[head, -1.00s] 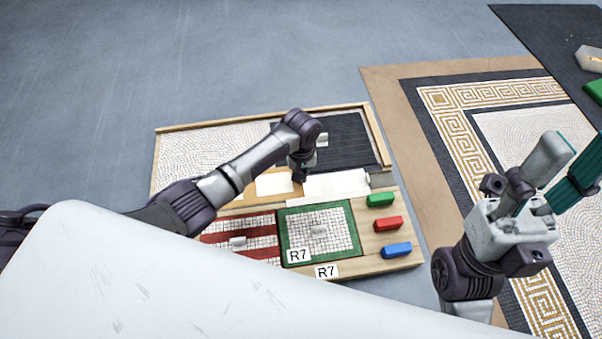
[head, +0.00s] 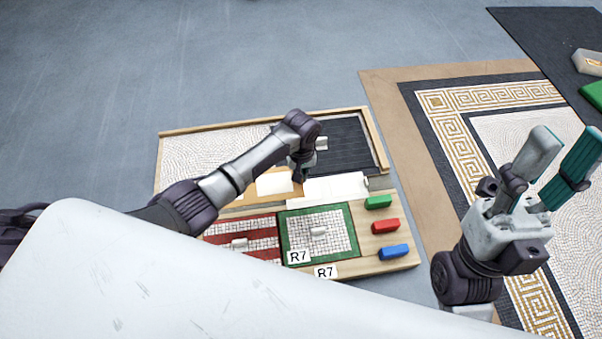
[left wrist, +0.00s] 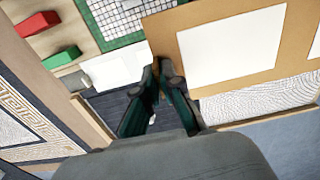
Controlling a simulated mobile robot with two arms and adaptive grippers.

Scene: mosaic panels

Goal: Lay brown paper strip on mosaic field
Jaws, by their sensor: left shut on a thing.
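My left gripper (left wrist: 153,75) is shut on the edge of a brown paper strip (left wrist: 268,78) that bears white rectangles. In the head view the strip (head: 248,189) shows beside my left wrist, partly hidden by the arm, low over the wooden tray (head: 372,118). The tips of my left gripper are hard to see there. A white mosaic field (head: 540,135) lies on the floor at the right, inside a gold key-pattern border (head: 450,118). My right gripper (head: 566,142) is open and empty above that border and field.
The tray holds a white mosaic sheet (head: 190,155), a dark panel (head: 350,140), a red-striped panel (head: 222,232) and a green-edged panel (head: 345,235). Green (head: 378,202), red (head: 385,226) and blue (head: 393,252) blocks sit at its right. A green item (head: 594,94) lies far right.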

